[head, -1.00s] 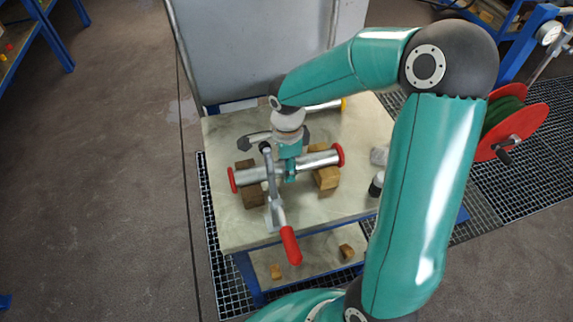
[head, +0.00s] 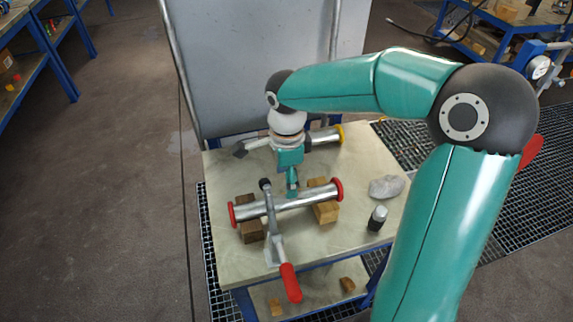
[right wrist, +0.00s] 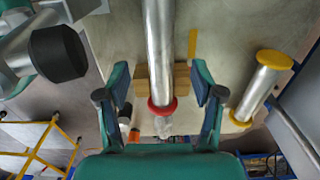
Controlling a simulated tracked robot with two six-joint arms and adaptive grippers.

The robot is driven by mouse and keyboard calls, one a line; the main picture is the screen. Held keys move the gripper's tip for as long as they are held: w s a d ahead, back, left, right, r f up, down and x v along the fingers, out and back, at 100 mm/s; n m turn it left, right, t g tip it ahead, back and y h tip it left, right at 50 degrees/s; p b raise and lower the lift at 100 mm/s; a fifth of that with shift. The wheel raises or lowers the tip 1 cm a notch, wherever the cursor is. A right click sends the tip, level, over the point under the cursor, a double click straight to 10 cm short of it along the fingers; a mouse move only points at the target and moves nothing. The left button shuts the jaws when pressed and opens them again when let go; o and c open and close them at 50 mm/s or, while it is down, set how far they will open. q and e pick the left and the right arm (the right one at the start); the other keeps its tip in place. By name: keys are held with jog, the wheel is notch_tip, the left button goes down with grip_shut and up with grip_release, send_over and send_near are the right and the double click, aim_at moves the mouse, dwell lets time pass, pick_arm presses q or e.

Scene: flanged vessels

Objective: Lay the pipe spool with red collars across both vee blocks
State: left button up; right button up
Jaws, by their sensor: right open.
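The pipe spool with red collars (head: 300,201) lies across both vee blocks. The dark brown block (head: 250,232) is under its left part and the lighter wooden block (head: 326,211) under its right part. My right gripper (head: 292,190) is at the middle of the pipe in the head view. In the right wrist view its open fingers (right wrist: 160,105) are wide apart, with the spool (right wrist: 159,40) and its red collar (right wrist: 162,107) showing between them, clear of both. The light block (right wrist: 142,84) shows there too. My left gripper is not in view.
A toggle clamp with a red handle (head: 289,283) stands across the spool's near side. A yellow-collared spool (head: 326,136) lies behind. A grey lump (head: 387,187) and a small dark-based cylinder (head: 377,218) stand at the table's right.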

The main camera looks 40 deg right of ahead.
notch_tip(320, 180, up, 4)
jog(key=shift+f, duration=0.1)
jog(key=shift+s, duration=0.1)
dwell(0.5)
